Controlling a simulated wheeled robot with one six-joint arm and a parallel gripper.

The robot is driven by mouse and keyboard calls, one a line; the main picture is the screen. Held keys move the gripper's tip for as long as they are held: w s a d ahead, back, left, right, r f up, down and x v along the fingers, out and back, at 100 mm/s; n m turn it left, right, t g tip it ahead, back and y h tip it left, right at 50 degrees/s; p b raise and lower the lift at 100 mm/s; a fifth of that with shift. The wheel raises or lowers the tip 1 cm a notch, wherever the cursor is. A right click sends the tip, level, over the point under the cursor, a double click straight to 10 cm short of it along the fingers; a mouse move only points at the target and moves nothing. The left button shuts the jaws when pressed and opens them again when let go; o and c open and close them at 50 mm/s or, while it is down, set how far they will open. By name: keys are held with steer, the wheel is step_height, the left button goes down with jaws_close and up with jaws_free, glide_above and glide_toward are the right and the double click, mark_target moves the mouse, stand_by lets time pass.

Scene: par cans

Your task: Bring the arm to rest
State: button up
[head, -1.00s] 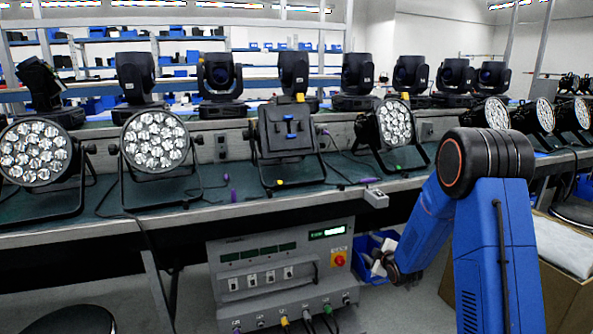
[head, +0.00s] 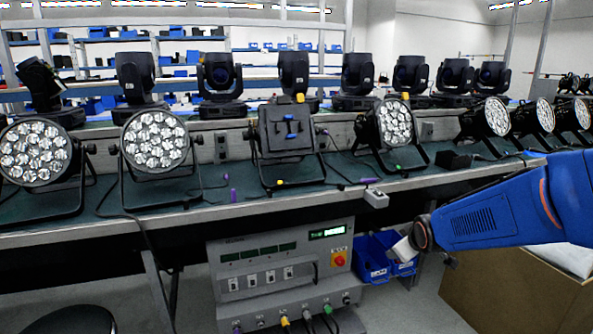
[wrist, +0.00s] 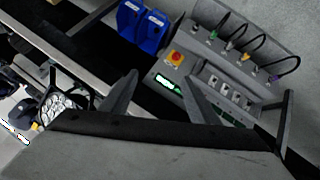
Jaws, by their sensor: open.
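My gripper (wrist: 160,88) shows in the wrist view with its two dark fingers spread apart and nothing between them. In the head view my blue arm reaches in from the right edge, roughly level, with its wrist end in front of the bench's lower edge. The gripper's fingers cannot be made out clearly there. The wrist view looks down past the fingers toward the grey control box and the floor.
A long bench (head: 230,206) carries several par cans, one of them (head: 155,141) with its lenses facing me. A grey control box (head: 285,270) stands below. Blue bins (head: 372,260) sit beside it, near my wrist. A cardboard box (head: 500,292) stands under my arm.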

steer(key=s+a+r+m+g, duration=0.1)
steer(key=s+m+g, duration=0.1)
steer(key=s, duration=1.5)
steer(key=s+a+r+m+g, duration=0.1)
steer(key=s+m, duration=0.3)
steer(key=s, duration=1.3)
steer(key=shift+s+a+r+m+g, duration=0.15)
steer(key=shift+s+r+m+g, duration=0.1)
steer(key=shift+r+m+g, duration=0.4)
steer(key=shift+f+n, duration=0.1)
steer(key=shift+n, duration=0.15)
